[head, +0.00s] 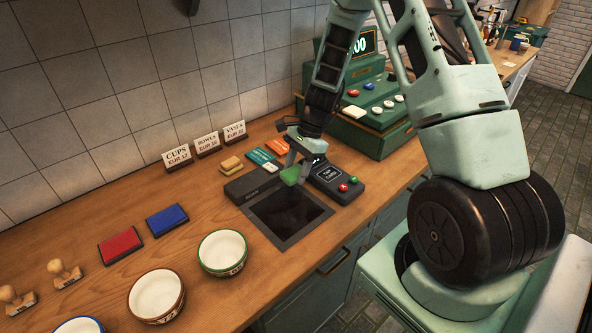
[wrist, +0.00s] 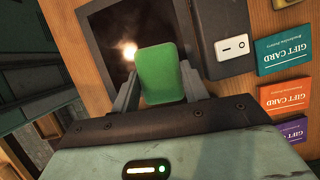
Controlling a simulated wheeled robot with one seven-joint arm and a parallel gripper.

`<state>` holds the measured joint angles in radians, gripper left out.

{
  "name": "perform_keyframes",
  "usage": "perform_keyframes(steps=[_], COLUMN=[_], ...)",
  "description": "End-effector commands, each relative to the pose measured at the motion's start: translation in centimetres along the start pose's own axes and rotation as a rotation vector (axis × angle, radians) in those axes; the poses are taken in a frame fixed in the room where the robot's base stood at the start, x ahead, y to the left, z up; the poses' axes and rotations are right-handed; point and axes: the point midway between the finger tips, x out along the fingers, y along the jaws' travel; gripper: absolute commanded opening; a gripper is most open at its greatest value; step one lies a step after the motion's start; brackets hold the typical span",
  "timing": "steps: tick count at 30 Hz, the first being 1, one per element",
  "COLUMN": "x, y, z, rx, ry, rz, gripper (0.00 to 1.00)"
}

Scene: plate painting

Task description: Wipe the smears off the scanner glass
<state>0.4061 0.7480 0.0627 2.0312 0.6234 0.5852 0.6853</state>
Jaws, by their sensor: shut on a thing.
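The scanner glass (head: 288,215) is a dark, glossy square in a black frame set in the wooden counter. It also shows in the wrist view (wrist: 108,40), with a bright glare spot on it. I cannot make out clear smears on the part that shows. My gripper (head: 293,170) is shut on a green pad (wrist: 160,75). The pad hangs at the far edge of the glass in the head view; whether it touches the glass I cannot tell. The gripper and pad hide part of the glass in the wrist view.
A card reader (head: 326,174) with red and green buttons stands right beyond the glass. Gift cards (wrist: 282,50) and a tan block (head: 231,165) lie behind. A green-rimmed bowl (head: 223,253) stands close to its left, with ink pads (head: 121,245) farther left. The till (head: 362,135) is behind right.

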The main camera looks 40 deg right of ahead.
Motion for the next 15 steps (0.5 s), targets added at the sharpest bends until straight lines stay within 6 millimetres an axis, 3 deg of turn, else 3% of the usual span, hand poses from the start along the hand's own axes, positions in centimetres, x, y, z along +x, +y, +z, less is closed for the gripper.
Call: perform_keyframes(steps=[6, 15], x=[-1.8, -1.8], y=[-0.1, -0.1], z=[0.6, 0.6], rx=[-0.002, -0.002], ry=[0.000, 0.000], rz=[0.000, 0.001], gripper=[0.20, 0.20])
